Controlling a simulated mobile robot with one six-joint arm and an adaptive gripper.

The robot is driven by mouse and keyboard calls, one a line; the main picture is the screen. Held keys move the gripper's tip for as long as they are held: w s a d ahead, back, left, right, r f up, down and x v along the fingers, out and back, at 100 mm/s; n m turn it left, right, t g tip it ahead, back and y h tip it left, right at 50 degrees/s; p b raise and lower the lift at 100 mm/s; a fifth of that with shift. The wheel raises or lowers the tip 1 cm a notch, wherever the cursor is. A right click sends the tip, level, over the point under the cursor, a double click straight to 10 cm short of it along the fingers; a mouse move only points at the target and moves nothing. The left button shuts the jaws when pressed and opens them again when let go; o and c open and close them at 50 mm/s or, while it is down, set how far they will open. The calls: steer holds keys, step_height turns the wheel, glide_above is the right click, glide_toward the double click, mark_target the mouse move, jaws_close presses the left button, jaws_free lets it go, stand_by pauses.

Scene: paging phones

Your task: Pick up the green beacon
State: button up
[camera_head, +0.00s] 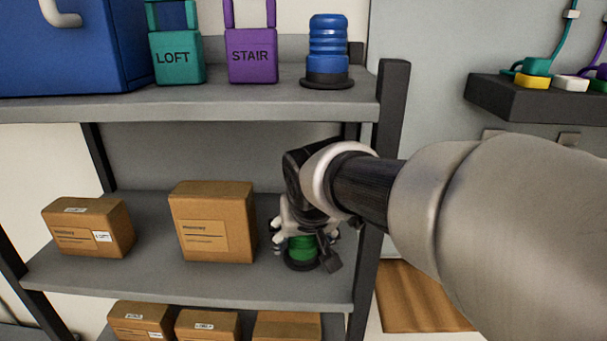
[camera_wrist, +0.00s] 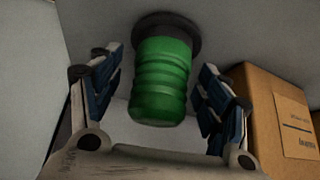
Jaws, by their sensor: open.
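The green beacon (camera_head: 301,247) stands on the middle shelf, near its right end, on a dark round base. My gripper (camera_head: 304,238) is around its upper part in the head view and hides much of it. In the wrist view the ribbed green beacon (camera_wrist: 161,80) sits between the two blue-padded fingers of my gripper (camera_wrist: 158,90). The fingers are spread, with a visible gap on each side of the beacon. I see no contact.
A cardboard box (camera_head: 213,222) stands left of the beacon, and a smaller box (camera_head: 88,227) farther left. The upper shelf (camera_head: 200,103) is above, holding a blue beacon (camera_head: 328,48) and teal and purple tags. A dark shelf post (camera_head: 378,190) stands close on the right.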

steer(key=shift+r, duration=0.1)
steer(key=c, duration=1.5)
